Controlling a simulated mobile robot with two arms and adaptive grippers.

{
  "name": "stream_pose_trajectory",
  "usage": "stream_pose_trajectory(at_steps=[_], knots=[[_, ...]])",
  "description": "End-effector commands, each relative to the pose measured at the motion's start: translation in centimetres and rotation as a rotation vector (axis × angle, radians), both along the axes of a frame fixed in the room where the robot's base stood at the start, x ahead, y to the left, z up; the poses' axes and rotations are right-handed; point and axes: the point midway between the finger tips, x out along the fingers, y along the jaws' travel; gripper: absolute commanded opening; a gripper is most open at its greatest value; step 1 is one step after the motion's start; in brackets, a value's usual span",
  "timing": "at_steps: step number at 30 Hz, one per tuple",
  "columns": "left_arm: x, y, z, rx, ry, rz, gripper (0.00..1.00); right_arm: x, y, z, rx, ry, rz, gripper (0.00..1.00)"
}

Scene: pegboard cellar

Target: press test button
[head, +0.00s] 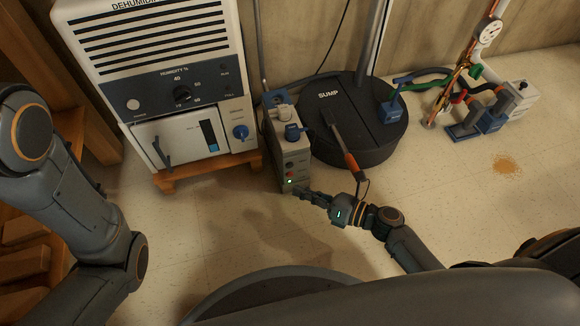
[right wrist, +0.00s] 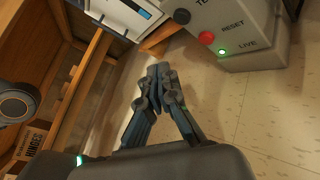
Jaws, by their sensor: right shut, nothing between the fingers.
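A grey outlet box (head: 296,155) stands on the floor between the dehumidifier and the sump. In the right wrist view its face (right wrist: 235,15) carries a dark button (right wrist: 182,15) by a partly cut-off "TE" label, a red button (right wrist: 206,37) by "RESET" and a lit green lamp (right wrist: 222,52) by "LIVE". My right gripper (head: 299,190) is shut and empty, its fingertips near the lower front of the box. In the right wrist view the fingertips (right wrist: 159,69) are below and left of the buttons; contact is not visible. My left gripper is out of view.
The white dehumidifier (head: 150,60) stands on a wooden stand (head: 210,170) to the left. The black round sump lid (head: 375,145) with an orange-gripped tool is right of the box. Pipes and valves (head: 480,110) stand farther right. The floor in front is clear.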

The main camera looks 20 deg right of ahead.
Motion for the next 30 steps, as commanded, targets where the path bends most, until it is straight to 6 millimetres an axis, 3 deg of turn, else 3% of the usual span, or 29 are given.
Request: stream_pose_trajectory(at_steps=[6,12,30], knots=[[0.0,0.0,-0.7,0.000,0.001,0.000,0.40,3.0,0.1,0.0,0.000,-0.002,0.000,0.00],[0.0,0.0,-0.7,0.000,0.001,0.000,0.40,4.4,0.2,0.0,0.000,-0.001,0.000,0.00],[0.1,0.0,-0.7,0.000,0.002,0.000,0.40,4.7,0.2,0.0,0.000,0.000,0.000,0.00]])
